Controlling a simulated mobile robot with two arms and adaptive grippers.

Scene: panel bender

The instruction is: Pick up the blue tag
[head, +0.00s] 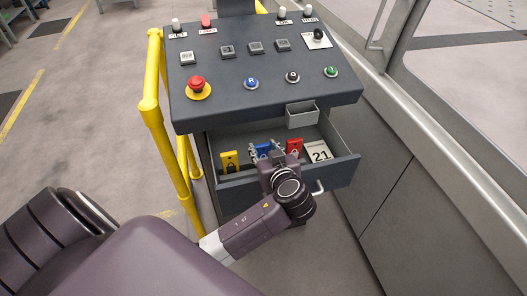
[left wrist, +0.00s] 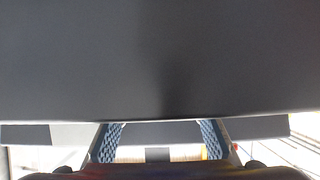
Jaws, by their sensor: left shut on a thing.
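The blue tag (head: 264,149) is in the open drawer (head: 337,167) below the control panel, between a yellow tag (head: 229,162) and a red tag (head: 294,147). My left gripper (head: 267,154) reaches in over the drawer's front and is shut on the blue tag, with a finger on either side of it. The gripper hides the tag's lower part, so I cannot tell whether it still touches the drawer floor. In the left wrist view the patterned finger pads (left wrist: 160,141) stand apart at the bottom; the tag is not clear there. My right gripper is not in view.
The control panel (head: 265,100) overhangs the drawer's back, with a red emergency button (head: 197,85) and several other buttons. A small grey box (head: 302,115) hangs at its front edge. A white "21" card (head: 319,153) lies right in the drawer. A yellow rail (head: 154,90) stands left.

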